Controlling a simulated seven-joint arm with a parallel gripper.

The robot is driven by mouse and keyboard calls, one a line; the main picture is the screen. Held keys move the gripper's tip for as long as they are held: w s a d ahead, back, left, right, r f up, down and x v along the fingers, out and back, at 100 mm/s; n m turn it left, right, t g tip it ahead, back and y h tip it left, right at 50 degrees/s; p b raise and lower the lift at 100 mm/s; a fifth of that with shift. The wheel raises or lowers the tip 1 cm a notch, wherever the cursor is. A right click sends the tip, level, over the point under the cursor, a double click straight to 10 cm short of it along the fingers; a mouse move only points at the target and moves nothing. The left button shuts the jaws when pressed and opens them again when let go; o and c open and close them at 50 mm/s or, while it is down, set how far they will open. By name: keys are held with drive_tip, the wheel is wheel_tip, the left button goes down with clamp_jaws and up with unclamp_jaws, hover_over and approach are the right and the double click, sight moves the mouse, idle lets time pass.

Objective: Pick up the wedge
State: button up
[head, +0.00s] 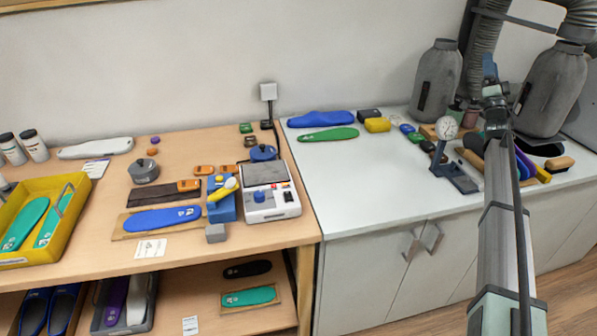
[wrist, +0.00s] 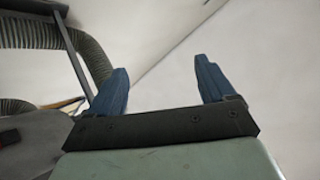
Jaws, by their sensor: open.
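I cannot tell for certain which thing is the wedge. Small candidate pieces are a yellow block (head: 377,125) on the white counter and a grey block (head: 215,233) at the wooden bench's front edge. My gripper (head: 489,68) is raised at the right, in front of the grey bottles and hose, far from both pieces. In the wrist view my gripper (wrist: 165,85) has its two blue fingers wide apart with nothing between them. The wrist view shows only wall, hose and part of a grey bottle, and no wedge.
Blue and green insoles (head: 328,135) lie at the white counter's back left. A dial gauge stand (head: 447,130) and grey bottles (head: 437,80) stand at the right. A white machine (head: 270,203) and yellow tray (head: 83,188) occupy the wooden bench. The counter's front left is clear.

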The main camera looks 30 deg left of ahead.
drive_tip(key=w+a+f+n+g+h, duration=0.1)
drive_tip(key=a+f+n+g+h, duration=0.1)
drive_tip(key=a, duration=1.3)
drive_tip(key=a+f+n+g+h, duration=0.1)
drive_tip(key=a+n+g+h, duration=0.15)
drive_tip(key=a, duration=1.25)
drive_tip(key=s+a+f+n+g+h, duration=0.1)
drive_tip(key=s+a+f+n+g, duration=0.2)
drive_tip(key=a, duration=0.5)
drive_tip(key=s+a+f+n+g+h, duration=0.1)
drive_tip(key=s+a+f+n+g, duration=0.15)
drive_tip(key=s+a, duration=0.35)
drive_tip(key=s+a+f+n+g+h, duration=0.1)
drive_tip(key=s+a+f, duration=0.2)
drive_tip(key=a, duration=0.6)
drive_tip(key=n+g+h, duration=0.7)
drive_tip(key=n+g, duration=0.5)
drive_tip(key=n, duration=0.8)
hover_over(190, 183)
wheel_tip(190, 183, down, 8)
drive_tip(key=f, duration=0.7)
drive_tip(key=shift+w+d+f, duration=0.2)
drive_tip(key=shift+d+f, duration=0.05)
drive_tip(key=shift+f, duration=0.15)
drive_tip(key=shift+s+a+f, duration=0.1)
drive_tip(key=shift+s+f, duration=0.05)
drive_tip(key=shift+f, duration=1.2)
drive_tip(key=shift+s+a+f, duration=0.1)
drive_tip(key=shift+f, duration=1.2)
drive_tip(key=c, duration=1.1)
